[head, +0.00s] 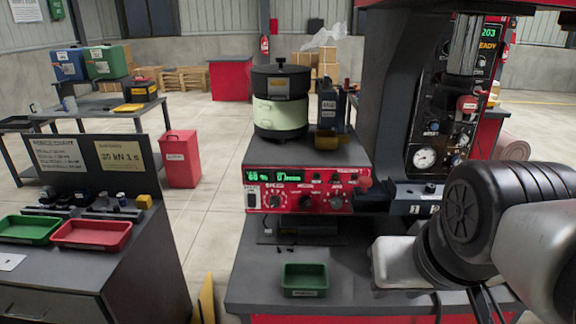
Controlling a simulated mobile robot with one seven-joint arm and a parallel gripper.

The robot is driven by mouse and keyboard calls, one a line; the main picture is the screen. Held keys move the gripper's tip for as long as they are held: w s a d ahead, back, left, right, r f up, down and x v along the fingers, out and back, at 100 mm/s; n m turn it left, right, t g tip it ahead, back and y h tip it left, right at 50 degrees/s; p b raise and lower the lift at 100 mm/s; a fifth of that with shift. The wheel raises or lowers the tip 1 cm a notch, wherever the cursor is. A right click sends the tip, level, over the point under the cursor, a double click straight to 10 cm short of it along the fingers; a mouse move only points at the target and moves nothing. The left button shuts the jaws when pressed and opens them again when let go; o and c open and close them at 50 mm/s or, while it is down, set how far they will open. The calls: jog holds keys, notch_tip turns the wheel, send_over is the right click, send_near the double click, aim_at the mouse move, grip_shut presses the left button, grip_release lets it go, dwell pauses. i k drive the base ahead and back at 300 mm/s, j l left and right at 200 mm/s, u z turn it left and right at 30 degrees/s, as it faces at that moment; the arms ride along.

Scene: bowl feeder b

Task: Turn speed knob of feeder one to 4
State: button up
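A bowl feeder (281,110) with a dark lid stands on a red-fronted control box (354,202) at the middle of the head view. The panel has a green lit display (276,177) and a row of dark knobs: a left knob (275,201), a middle knob (306,202) and a right knob (337,202). Their labels and pointer settings are too small to read surely, so I cannot tell which is the speed knob. My gripper (393,263) is a pale block at the lower right, below and right of the panel, apart from the knobs. Its fingers are not visible.
A green tray (304,280) lies on the bench in front of the control box. A black press with a gauge (425,158) stands to the right. A side bench at left holds a green tray (30,230) and a red tray (92,234). Space before the panel is clear.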

aim_at(275, 200)
jog(key=i+j, duration=0.1)
jog(key=j, duration=0.55)
jog(key=i+j, duration=0.1)
jog(key=j, duration=0.6)
jog(key=i+j, duration=0.1)
jog(key=j, duration=0.55)
